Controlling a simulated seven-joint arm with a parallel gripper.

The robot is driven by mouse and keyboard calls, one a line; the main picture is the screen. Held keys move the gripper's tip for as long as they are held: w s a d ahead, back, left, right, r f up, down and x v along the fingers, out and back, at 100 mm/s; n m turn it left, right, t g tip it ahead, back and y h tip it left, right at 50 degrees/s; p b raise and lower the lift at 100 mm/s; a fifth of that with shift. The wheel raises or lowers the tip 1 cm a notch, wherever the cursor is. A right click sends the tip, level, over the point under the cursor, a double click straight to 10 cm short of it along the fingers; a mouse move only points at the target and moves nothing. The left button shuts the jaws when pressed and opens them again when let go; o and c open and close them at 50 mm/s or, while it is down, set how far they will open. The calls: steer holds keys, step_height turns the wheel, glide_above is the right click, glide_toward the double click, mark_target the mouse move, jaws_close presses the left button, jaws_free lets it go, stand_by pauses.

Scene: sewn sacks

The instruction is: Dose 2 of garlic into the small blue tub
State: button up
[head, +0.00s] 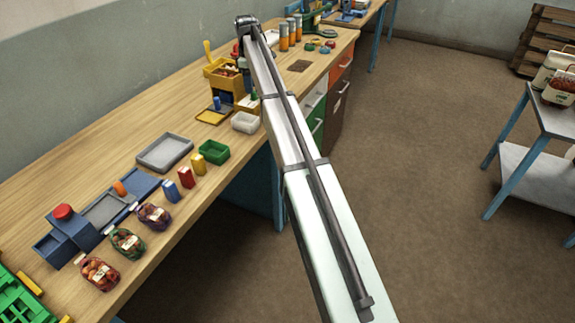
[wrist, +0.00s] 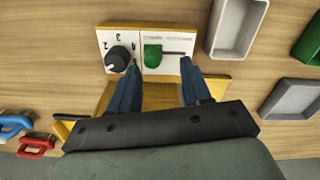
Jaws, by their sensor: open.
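In the wrist view my gripper (wrist: 159,67) is open, its two blue fingers pointing at a white panel with a yellow edge. The panel has a dark dial (wrist: 119,59) with number marks, and a green sliding handle (wrist: 153,54) by a dark slot. The left fingertip is near the dial, the right one near the slot; the handle lies between them, apparently not gripped. In the head view a yellow dispenser (head: 219,72) with reddish contents stands on the bench. My gripper is not clear there. I cannot identify the garlic or tell which blue container is the small tub.
A white tub (head: 245,122), a green tub (head: 213,151) and a grey tray (head: 166,152) stand near the dispenser. Several small packets and netted punnets (head: 127,241) line the front edge. Blue and red handled items (wrist: 35,147) lie at lower left in the wrist view.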

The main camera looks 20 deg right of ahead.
step_height(320, 180, up, 10)
steer(key=s+d+f+m+t, duration=0.1)
steer(key=s+d+f+m, duration=0.3)
steer(key=d+f, duration=0.4)
steer(key=s+d+f+m, duration=0.3)
steer(key=s+d+f, duration=0.15)
steer(key=f, duration=0.65)
steer(key=s+a+f, duration=0.2)
steer(key=s+f, duration=0.3)
steer(key=f, duration=0.5)
steer(key=s+a+f+m+g, duration=0.1)
steer(key=s+f, duration=0.4)
steer(key=f, duration=0.5)
steer(key=shift+s+a+f+m+g+y, duration=0.2)
steer(key=shift+a+f+m+g+y, duration=0.1)
steer(key=shift+a, duration=0.3)
steer(key=s+a+f+m+g, duration=0.1)
steer(key=s+a+f+g, duration=0.1)
steer(key=s+f, duration=0.7)
steer(key=s+a+f+m+g, duration=0.1)
steer(key=s+a+f, duration=0.4)
steer(key=s, duration=2)
steer(key=s+a+f+m+g, duration=0.1)
steer(key=s+a+f+g, duration=0.2)
steer(key=s+f, duration=1)
steer(key=s+a, duration=0.1)
steer(key=s, duration=0.4)
steer(key=shift+f, duration=0.2)
